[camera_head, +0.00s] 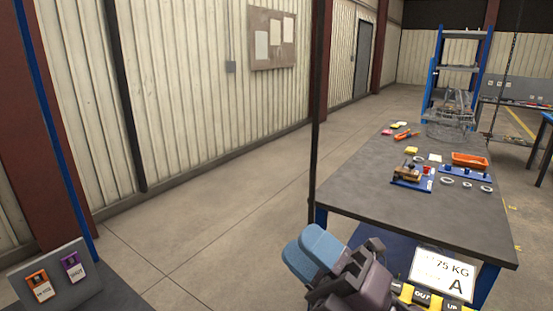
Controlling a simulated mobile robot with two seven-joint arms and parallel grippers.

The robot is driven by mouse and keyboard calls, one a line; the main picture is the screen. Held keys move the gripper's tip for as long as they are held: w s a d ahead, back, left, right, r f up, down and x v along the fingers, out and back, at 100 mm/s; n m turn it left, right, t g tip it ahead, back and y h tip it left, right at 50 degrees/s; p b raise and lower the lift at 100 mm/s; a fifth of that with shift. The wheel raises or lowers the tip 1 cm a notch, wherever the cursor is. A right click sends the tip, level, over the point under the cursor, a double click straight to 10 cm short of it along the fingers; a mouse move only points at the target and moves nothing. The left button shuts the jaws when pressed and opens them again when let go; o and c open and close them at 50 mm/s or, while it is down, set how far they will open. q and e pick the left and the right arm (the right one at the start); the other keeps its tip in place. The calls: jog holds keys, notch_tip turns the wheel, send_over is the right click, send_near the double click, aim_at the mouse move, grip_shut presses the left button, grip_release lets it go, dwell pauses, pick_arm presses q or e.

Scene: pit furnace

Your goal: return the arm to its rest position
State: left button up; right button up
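My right gripper (310,254) shows at the bottom centre, with blue finger parts and a dark body behind them. It is in front of the near left corner of the dark workbench, over the floor. The two blue parts overlap from this angle, so I cannot tell whether there is a gap between them. I see no object in it. My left gripper is not in view.
The workbench (400,203) holds a blue fixture (411,179), several rings and an orange tray (469,160). A sign with "75 KG" (443,274) stands right of my gripper. A panel with orange and purple tags (60,289) is at lower left. Floor between is clear.

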jog(key=w+d+f+m+t+h, duration=0.3)
jog(key=d+f+m+h, duration=1.45)
jog(key=m+h, duration=0.55)
jog(key=s+d+f+m+g, duration=0.3)
jog(key=s+f+m+g, duration=0.25)
jog(key=s+f, duration=0.35)
jog(key=s+d+f+m+g, duration=0.35)
jog(key=s+f+g, duration=0.4)
jog(key=s, duration=0.45)
jog(key=w+f+t+y, duration=0.1)
jog(key=w+f+t, duration=0.6)
jog(key=f, duration=0.3)
jog(key=shift+w+a+f+n+t, duration=0.2)
jog(key=shift+f+n+t, duration=0.2)
jog(key=shift+t, duration=0.5)
jog(key=shift+d, duration=0.15)
